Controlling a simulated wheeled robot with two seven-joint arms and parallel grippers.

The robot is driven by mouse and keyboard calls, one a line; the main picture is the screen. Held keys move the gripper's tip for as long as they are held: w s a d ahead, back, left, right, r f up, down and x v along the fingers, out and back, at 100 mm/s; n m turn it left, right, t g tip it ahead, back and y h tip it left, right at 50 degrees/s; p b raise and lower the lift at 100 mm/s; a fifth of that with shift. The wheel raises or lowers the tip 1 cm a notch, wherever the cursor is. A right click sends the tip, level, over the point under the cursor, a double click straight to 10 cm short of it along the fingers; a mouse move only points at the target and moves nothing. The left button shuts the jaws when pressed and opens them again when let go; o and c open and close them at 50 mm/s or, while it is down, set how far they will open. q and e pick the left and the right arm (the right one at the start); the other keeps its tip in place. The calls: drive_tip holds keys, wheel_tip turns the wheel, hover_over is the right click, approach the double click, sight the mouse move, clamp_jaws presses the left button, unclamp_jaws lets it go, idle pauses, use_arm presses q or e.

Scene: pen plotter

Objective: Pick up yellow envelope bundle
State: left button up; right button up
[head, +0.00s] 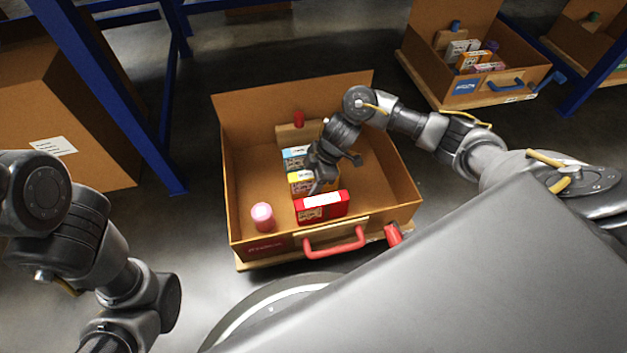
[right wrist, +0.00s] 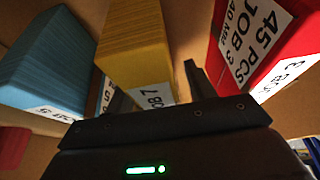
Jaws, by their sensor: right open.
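The yellow envelope bundle (head: 300,184) stands in the open brown box, between a blue bundle (head: 294,157) and a red bundle (head: 322,207). My right gripper (head: 336,173) is open and empty at the right side of the yellow bundle, partly covering it in the head view. In the right wrist view the yellow bundle (right wrist: 135,42) lies between the two dark fingers, with its white label toward the gripper. Whether the fingers touch it I cannot tell. My left arm shows at the lower left, but its gripper is out of view.
The brown box (head: 395,190) has raised walls and a red handle (head: 335,243) at the front. The box floor right of the bundles is clear. Blue rack posts (head: 120,100) stand at the left.

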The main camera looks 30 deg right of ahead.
drive_tip(key=c, duration=1.1)
drive_tip(key=shift+c, duration=0.2)
